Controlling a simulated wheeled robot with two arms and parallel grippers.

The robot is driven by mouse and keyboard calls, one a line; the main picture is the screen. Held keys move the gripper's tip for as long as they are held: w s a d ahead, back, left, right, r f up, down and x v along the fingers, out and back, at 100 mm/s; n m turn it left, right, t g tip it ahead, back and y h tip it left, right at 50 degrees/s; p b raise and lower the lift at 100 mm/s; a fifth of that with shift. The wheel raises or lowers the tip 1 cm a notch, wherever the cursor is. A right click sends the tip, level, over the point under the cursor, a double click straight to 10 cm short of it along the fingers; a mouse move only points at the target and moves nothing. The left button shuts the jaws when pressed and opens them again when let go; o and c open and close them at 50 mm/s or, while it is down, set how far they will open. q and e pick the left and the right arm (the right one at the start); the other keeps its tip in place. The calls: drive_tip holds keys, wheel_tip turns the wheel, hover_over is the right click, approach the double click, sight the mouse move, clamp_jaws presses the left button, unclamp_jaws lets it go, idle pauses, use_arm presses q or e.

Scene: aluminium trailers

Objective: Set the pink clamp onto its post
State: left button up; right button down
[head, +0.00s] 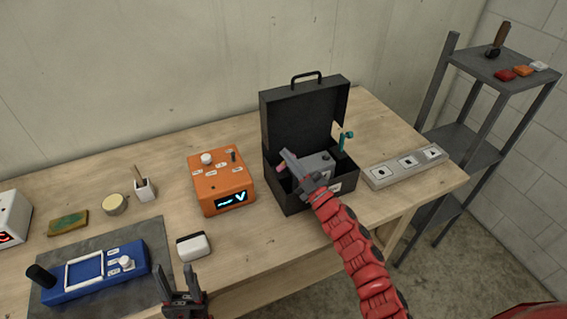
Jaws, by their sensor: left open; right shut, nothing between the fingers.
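A small patch of pink (281,168), likely the pink clamp, shows at the left inside the open black case (292,197). My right gripper (288,156) is over the case, right beside the pink patch, and covers much of it. The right gripper is shut with nothing visibly held. A grey block (319,163) sits in the case behind the gripper. A teal clamp-like piece (346,137) stands upright at the case's right side. The pink clamp's post cannot be made out. My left gripper (179,280) is open and empty at the table's front edge, far from the case.
An orange device (220,180) stands left of the case, a grey socket strip (405,167) right of it. A white box (194,246) and a blue device (95,276) are near my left gripper. The case's raised lid (303,115) blocks the back. A metal shelf (465,135) stands at right.

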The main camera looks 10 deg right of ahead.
drive_tip(key=m+t+h, duration=0.1)
drive_tip(key=m, duration=0.2)
drive_tip(key=d+m+t+h+b, duration=0.1)
drive_tip(key=m, duration=0.1)
drive_tip(key=d+f+m+t+h, duration=0.1)
drive_tip(key=m+h, duration=0.1)
drive_tip(key=m, duration=0.1)
drive_tip(key=shift+w+f+m+b, duration=0.1)
drive_tip(key=shift+w+m+b, duration=0.2)
drive_tip(key=shift+w+b, duration=0.1)
drive_tip(key=shift+s+a+r, duration=0.1)
drive_tip(key=shift+a+r, duration=0.1)
drive_tip(key=shift+r, duration=0.35)
drive_tip(key=s+d+f+b, duration=0.1)
drive_tip(key=s+d+b, duration=0.2)
drive_tip(key=s, duration=0.6)
drive_tip(key=shift+d+f, duration=0.2)
drive_tip(key=shift+d, duration=0.05)
